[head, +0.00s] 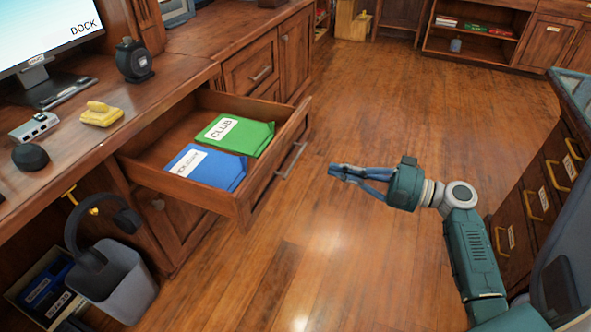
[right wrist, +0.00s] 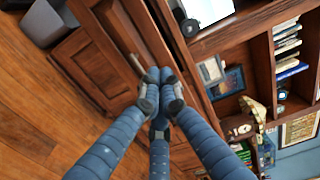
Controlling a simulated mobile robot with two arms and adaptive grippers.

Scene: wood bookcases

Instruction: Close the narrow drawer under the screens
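The narrow wooden drawer (head: 240,205) is pulled out from under the desk top at the left of the head view. A green folder (head: 236,135) and a blue folder (head: 207,170) lie inside it. A metal bar handle (head: 291,160) is on its front. My right gripper (head: 334,171) is to the right of the drawer front, apart from it, over the floor, with its fingers pointing towards the drawer. In the right wrist view its fingertips (right wrist: 160,88) are drawn together with nothing seen between them. My left gripper is not in view.
A screen (head: 45,30), a yellow item (head: 101,114) and a dark round device (head: 134,60) stand on the desk. A grey bin (head: 115,284) with headphones hanging by it is below. A drawer cabinet (head: 545,190) stands at right. The floor between is clear.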

